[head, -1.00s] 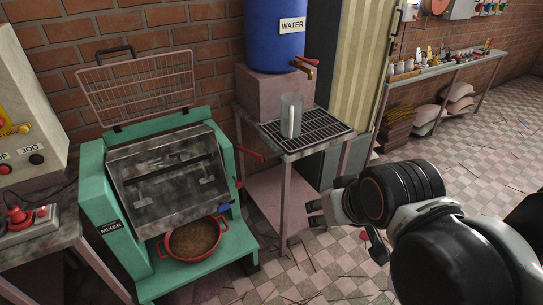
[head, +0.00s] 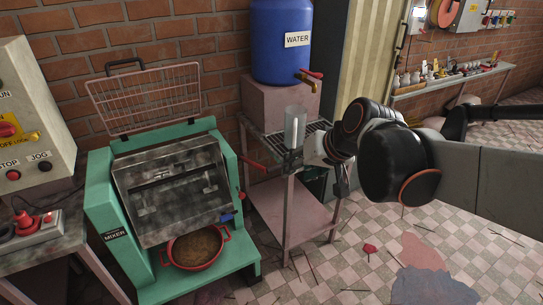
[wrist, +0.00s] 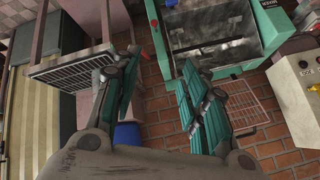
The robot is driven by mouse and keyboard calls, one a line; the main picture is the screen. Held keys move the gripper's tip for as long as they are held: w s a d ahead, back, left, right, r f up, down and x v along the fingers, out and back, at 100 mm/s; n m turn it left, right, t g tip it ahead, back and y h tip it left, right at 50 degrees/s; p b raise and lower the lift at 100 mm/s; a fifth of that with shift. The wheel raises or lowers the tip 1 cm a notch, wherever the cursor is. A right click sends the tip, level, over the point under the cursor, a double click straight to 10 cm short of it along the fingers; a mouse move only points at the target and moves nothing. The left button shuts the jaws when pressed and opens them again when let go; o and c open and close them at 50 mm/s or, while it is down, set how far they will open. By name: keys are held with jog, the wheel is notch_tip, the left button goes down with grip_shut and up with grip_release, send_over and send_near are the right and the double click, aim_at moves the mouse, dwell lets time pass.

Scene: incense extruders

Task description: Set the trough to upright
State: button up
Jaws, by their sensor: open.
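The metal trough (head: 172,190) sits in the green mixer (head: 100,195) at left in the head view. It is tilted forward, its open side facing front and down over the red pot (head: 195,248) with brown contents. The trough also shows at the top of the wrist view (wrist: 215,35). A red lever (head: 256,164) sticks out at the mixer's right side. My gripper (head: 318,152) is in front of the water stand, to the right of the mixer and apart from the trough. In the wrist view its teal-padded fingers are spread with nothing between them.
A metal stand (head: 285,205) with a grated top and a clear cup (head: 295,127) is close by my gripper. The blue water barrel (head: 282,40) is behind it. The mixer's wire lid (head: 145,95) stands raised. A control box (head: 30,110) is at left. Front floor is open.

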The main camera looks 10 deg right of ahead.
jog(key=w+d+f+m+t+y, duration=0.1)
jog(key=w+f+y, duration=0.15)
jog(key=w, duration=0.35)
jog(key=w+d+f+m+y, duration=0.1)
jog(key=w+f+m, duration=0.15)
jog(key=w, duration=0.45)
jog(key=w+d+f+t+y, duration=0.1)
jog(key=w+d+f, duration=0.1)
jog(key=w+f, duration=0.3)
jog(key=m+t+y+b, duration=0.3)
jog(key=m+y+b, duration=0.1)
jog(key=m+b, duration=0.15)
send_near(281, 168)
jog(key=shift+h, duration=0.25)
jog(key=x, duration=1.1)
jog(key=shift+w+a+p, duration=0.1)
jog(key=shift+a+p, duration=0.15)
jog(key=shift+p, duration=0.15)
grip_shut()
